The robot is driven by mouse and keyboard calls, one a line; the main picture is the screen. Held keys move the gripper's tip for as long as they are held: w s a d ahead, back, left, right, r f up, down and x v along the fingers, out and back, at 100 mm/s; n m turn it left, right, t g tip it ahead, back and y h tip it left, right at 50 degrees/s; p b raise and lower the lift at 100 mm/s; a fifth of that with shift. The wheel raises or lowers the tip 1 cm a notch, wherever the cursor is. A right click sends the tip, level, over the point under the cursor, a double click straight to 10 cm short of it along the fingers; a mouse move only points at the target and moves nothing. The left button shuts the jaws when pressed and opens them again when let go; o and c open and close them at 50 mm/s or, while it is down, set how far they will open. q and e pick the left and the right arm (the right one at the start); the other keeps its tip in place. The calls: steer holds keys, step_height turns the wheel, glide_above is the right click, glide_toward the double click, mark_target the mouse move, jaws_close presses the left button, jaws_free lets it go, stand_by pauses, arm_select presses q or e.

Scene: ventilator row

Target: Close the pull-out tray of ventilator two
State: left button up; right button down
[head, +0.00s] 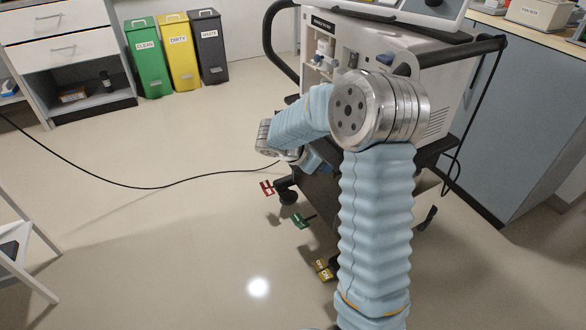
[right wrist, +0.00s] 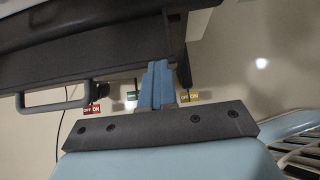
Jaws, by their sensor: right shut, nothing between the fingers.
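A ventilator (head: 440,88) on a wheeled cart stands right of centre in the head view; its label is too small to read surely. My right arm crosses in front of it and hides much of its lower front. In the right wrist view a dark tray-like panel (right wrist: 95,68) has a loop handle (right wrist: 55,104) at its left. My right gripper (right wrist: 160,66) is shut and empty, its blue fingertips overlapping the panel's edge, right of the handle. I cannot tell whether they touch. In the head view the right gripper (head: 313,163) is partly hidden. My left gripper is not in view.
Red (head: 267,188), green (head: 300,221) and yellow (head: 323,269) tagged pedals sit low by the cart wheels. A black cable (head: 150,187) crosses the floor. Bins (head: 180,55) and drawers (head: 60,22) stand behind; a counter (head: 515,115) is at right. Left floor is mostly clear.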

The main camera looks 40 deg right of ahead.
steer(key=d, duration=0.3)
steer(key=s+d, duration=0.1)
steer(key=d, duration=0.2)
steer(key=shift+s+d, duration=0.15)
steer(key=shift+d, duration=0.1)
steer(key=shift+p, duration=0.3)
